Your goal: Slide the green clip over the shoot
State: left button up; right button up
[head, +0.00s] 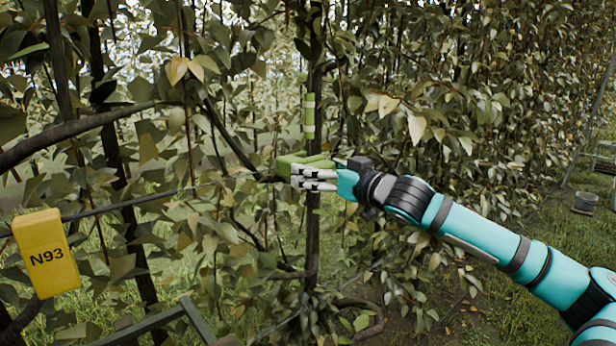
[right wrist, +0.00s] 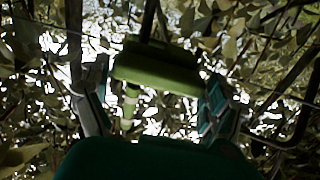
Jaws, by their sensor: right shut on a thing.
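The green clip (head: 290,161) is held in the fingers of my right gripper (head: 308,178), in front of or beside a dark upright stem (head: 313,225). In the right wrist view the clip (right wrist: 157,70) is a dark green block between the two fingers of my right gripper (right wrist: 157,88). A green shoot with pale bands (head: 309,115) stands upright just above the clip in the head view. A pale green banded piece (right wrist: 129,106) shows beside the clip in the right wrist view. I cannot tell whether the clip is around the shoot. My left gripper is out of view.
A thick bare branch (head: 70,128) crosses at upper left. Dense leaves surround the stem.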

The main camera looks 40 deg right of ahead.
jog(key=shift+d, duration=0.4)
jog(key=shift+a+r, duration=0.1)
jog(key=shift+a, duration=0.05)
jog(key=shift+a+r, duration=0.1)
jog(key=shift+a, duration=0.05)
jog(key=o, duration=1.3)
jog(key=shift+c, duration=0.2)
jog(key=shift+o, duration=0.5)
jog(key=shift+d, duration=0.2)
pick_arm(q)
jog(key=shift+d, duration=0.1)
pick_arm(e)
jog(key=shift+a+f, duration=0.2)
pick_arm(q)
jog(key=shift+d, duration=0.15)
pick_arm(e)
jog(key=shift+s+a, duration=0.1)
jog(key=shift+s, duration=0.1)
